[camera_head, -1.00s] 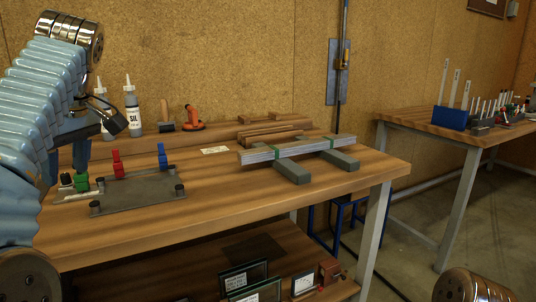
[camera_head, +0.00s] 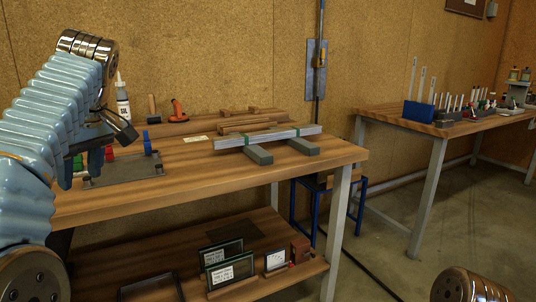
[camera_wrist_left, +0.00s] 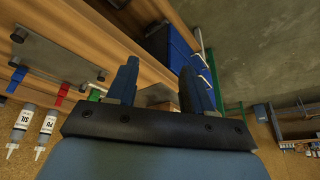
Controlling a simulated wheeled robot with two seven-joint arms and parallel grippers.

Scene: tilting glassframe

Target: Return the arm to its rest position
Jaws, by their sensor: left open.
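My left arm (camera_head: 45,125), with a light blue ribbed sleeve and metal joints, is folded up at the left of the head view. Its gripper (camera_head: 83,166) hangs in front of the left end of the workbench (camera_head: 250,172). In the left wrist view the two dark blue fingers (camera_wrist_left: 160,88) stand apart with nothing between them. The gripper's exact distance from the bench cannot be told. A metal joint of mine (camera_head: 470,287) shows at the bottom right of the head view; my right gripper is out of view.
A grey fixture plate (camera_head: 125,170) with coloured clamps and a frame bar (camera_head: 268,136) on grey blocks (camera_head: 259,155) are on the bench. Glass panes (camera_head: 228,270) stand on the lower shelf. A second table (camera_head: 470,123) stands at right. Open floor (camera_head: 395,235) lies between.

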